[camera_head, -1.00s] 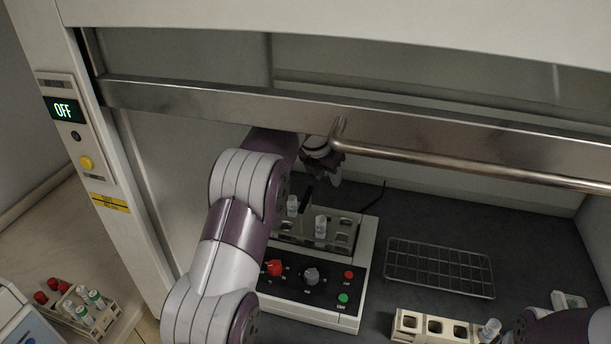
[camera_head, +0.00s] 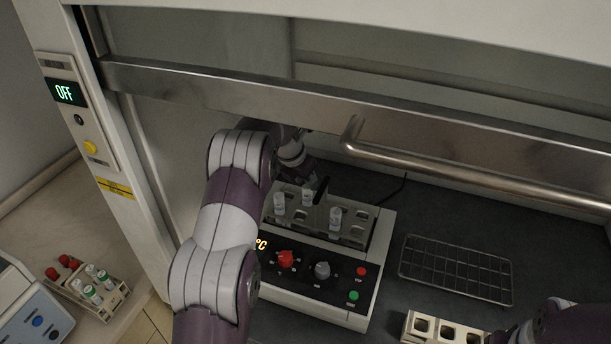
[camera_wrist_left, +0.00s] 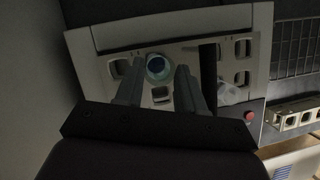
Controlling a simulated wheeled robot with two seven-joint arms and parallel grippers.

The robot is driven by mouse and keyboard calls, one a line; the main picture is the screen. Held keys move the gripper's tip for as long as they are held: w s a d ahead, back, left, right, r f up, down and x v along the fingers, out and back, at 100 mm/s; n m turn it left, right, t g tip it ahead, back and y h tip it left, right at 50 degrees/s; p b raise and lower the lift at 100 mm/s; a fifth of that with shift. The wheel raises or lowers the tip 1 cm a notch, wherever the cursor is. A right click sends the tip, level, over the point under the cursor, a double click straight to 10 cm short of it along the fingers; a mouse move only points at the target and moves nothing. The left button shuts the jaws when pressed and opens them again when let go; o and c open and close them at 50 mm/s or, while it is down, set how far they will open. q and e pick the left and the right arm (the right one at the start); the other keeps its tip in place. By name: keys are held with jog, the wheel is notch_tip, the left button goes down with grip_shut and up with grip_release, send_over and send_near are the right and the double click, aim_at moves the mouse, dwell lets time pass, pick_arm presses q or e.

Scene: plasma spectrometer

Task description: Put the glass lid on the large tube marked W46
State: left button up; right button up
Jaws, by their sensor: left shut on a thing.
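My left gripper (camera_head: 306,178) is under the raised sash, over the heating block (camera_head: 357,225). In the left wrist view its fingers (camera_wrist_left: 158,76) are closed around a round, bluish glass piece (camera_wrist_left: 158,67); I cannot tell whether it is the lid alone or a tube top. In the head view a small pale glass piece (camera_head: 307,194) shows just below the fingers. Two capped-looking tubes, one left (camera_head: 279,204) and one right (camera_head: 335,219), stand upright in the block. No W46 mark is legible. My right arm shows at the bottom right, its gripper out of view.
A black upright handle (camera_head: 321,190) stands close to the gripper. The sash bar (camera_head: 480,185) runs above. A wire rack (camera_head: 457,268) lies to the right, and a beige tube rack (camera_head: 442,329) stands in front. Another tube rack (camera_head: 90,288) is outside, left.

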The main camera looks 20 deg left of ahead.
pick_arm(q)
jog(key=shift+f, duration=0.2)
jog(key=o, duration=1)
jog(key=shift+w, duration=0.1)
jog(key=shift+a+r, duration=0.1)
jog(key=shift+r, duration=0.3)
jog(key=b+v, duration=0.2)
jog(key=v, duration=0.4)
jog(key=shift+s+r, duration=0.3)
jog(key=shift+r, duration=0.1)
